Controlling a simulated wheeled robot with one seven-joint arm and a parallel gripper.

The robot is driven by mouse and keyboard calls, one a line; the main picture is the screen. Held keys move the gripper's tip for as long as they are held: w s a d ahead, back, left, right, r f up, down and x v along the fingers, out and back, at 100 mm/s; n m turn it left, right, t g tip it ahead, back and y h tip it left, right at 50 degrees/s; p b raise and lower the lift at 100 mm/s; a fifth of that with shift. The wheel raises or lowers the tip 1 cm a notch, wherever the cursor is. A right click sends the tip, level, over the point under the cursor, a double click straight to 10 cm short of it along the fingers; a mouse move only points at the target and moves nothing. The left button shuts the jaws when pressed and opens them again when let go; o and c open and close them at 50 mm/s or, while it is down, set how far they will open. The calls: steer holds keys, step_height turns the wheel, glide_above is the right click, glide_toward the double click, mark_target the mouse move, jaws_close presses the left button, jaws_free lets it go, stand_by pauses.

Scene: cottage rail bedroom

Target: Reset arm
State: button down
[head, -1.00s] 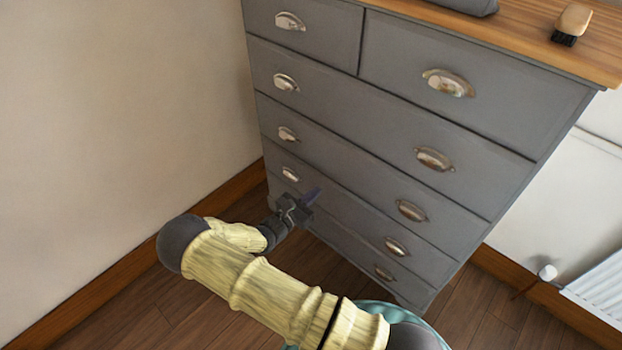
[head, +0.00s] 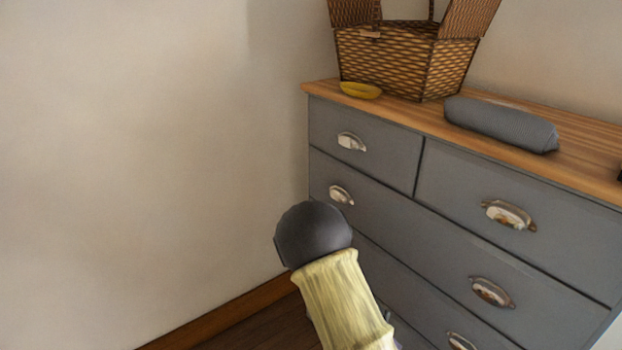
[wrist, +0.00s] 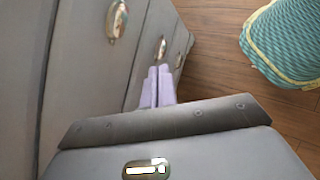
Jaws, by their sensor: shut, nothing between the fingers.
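My gripper (wrist: 157,88) shows in the wrist view, its two lavender fingers shut together with nothing between them. It is beside the front of a grey chest of drawers (wrist: 75,85), with metal cup handles to the left of and beyond the fingers. I cannot tell how wide the gap is. In the head view the chest (head: 460,215) stands at the right, and the drawer fronts in sight look closed. My arm's pale link and dark joint rise in front of its left side. The gripper is hidden in the head view.
On the wooden top (head: 590,160) are an open wicker basket (head: 400,62), a yellow oval object (head: 360,90) and a grey ribbed roll (head: 500,123). A bare wall (head: 150,150) is at the left. Wooden floor (wrist: 225,60) shows in the wrist view.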

steer(key=s+a+r+m+t+y, duration=0.2)
steer(key=s+r+m+y, duration=0.3)
steer(key=r+m, duration=0.15)
steer(key=s+a+r+m+t+y, duration=0.2)
steer(key=s+r+m+y, duration=0.25)
steer(key=r, duration=0.35)
step_height(320, 180, up, 16)
steer(key=p, duration=1.6)
steer(key=shift+w+r+m, duration=0.15)
steer(key=shift+m, duration=0.15)
steer(key=shift+d, duration=0.1)
